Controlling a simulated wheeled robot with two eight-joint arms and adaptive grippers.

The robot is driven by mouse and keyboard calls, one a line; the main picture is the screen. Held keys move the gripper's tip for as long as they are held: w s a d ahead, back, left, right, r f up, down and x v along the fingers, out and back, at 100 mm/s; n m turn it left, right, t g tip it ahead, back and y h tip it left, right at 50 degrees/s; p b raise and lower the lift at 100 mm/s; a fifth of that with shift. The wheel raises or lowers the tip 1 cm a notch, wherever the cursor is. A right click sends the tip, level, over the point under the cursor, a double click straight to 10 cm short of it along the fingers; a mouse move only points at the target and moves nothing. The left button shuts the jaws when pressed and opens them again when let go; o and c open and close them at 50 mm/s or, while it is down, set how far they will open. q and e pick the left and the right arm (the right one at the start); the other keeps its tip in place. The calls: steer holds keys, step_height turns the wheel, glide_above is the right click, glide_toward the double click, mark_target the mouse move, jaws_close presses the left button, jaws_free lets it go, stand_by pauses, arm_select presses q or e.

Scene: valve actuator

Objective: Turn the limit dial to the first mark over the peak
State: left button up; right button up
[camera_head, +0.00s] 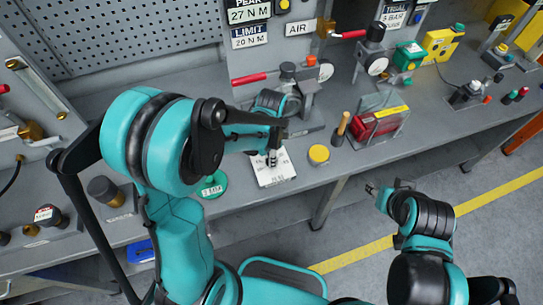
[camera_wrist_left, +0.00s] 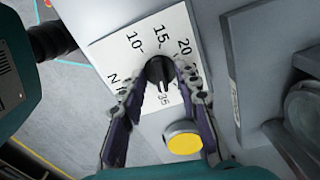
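The limit dial is a black knob (camera_wrist_left: 158,72) on a white scale plate (camera_wrist_left: 103,47) marked 10, 15, 20 and 35; other marks are hidden by a finger. A pale line on the knob seems to point towards 35. My left gripper (camera_wrist_left: 162,75) has a finger on either side of the knob, with what look like narrow gaps. In the head view my left gripper (camera_head: 272,157) is over the plate (camera_head: 264,176). Display signs read PEAK 27 N M (camera_head: 249,14) and LIMIT 20 N M (camera_head: 249,36). My right gripper (camera_head: 384,189) is away from the bench, too small to read.
A yellow button (camera_head: 319,154) is beside the dial plate, also in the wrist view (camera_wrist_left: 184,142). A wooden-handled tool (camera_head: 341,128) and a red item in a clear holder (camera_head: 378,125) stand to the right. A green disc (camera_head: 212,185) lies left.

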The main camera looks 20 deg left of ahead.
arm_select(q)
steer(key=shift+c, duration=0.3)
jaws_close()
steer(key=shift+n, duration=0.3)
steer(key=n, duration=0.3)
steer(key=shift+b, duration=0.4)
steer(key=shift+n, duration=2.1)
steer(key=shift+o, duration=0.3)
jaws_free()
